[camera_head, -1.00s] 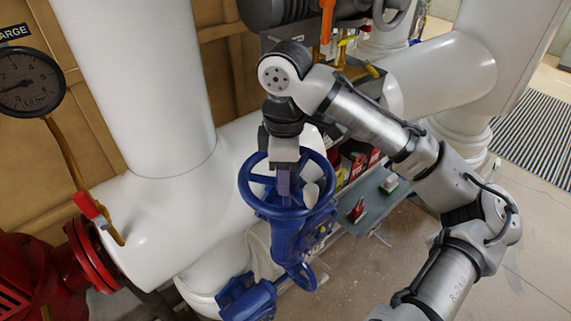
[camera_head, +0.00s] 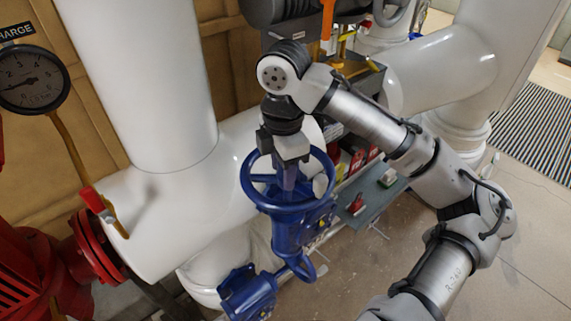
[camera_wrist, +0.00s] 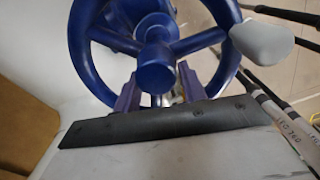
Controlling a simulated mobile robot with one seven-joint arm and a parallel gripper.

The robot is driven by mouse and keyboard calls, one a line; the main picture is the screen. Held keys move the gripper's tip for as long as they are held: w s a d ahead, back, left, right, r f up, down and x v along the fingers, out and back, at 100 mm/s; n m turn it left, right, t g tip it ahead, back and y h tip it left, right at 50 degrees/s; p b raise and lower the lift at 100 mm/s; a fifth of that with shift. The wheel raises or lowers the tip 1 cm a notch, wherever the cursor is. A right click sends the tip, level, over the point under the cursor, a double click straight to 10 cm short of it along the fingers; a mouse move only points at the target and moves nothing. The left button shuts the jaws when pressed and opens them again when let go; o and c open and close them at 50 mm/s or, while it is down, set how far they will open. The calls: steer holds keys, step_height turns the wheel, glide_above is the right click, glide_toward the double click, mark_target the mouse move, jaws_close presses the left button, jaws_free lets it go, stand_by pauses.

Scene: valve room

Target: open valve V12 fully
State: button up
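A blue handwheel valve (camera_head: 288,207) stands in the middle of the head view, in front of white pipes. No V12 label is readable on it. My gripper (camera_head: 287,192) points down into the wheel from above. In the wrist view my gripper (camera_wrist: 160,90) has its two purple-blue fingers apart, reaching inside the rim near the wheel's hub (camera_wrist: 155,57). A blue part, perhaps a spoke, lies between the fingers; contact cannot be told. A pale knob (camera_wrist: 262,40) sits on the rim at the right; it also shows in the head view (camera_head: 320,185).
A large white pipe (camera_head: 150,80) rises at left, with a red-handled lever (camera_head: 92,200) and red flange (camera_head: 92,245) below. A pressure gauge (camera_head: 33,80) hangs at upper left. A grey shelf (camera_head: 372,205) with small items is right of the valve. Floor is open at right.

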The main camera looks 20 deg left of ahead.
steer(key=shift+o, duration=0.8)
steer(key=shift+w+d+r, duration=0.4)
steer(key=shift+w, duration=0.05)
steer(key=shift+r, duration=2.8)
step_height(320, 180, up, 6)
steer(key=shift+f, duration=0.1)
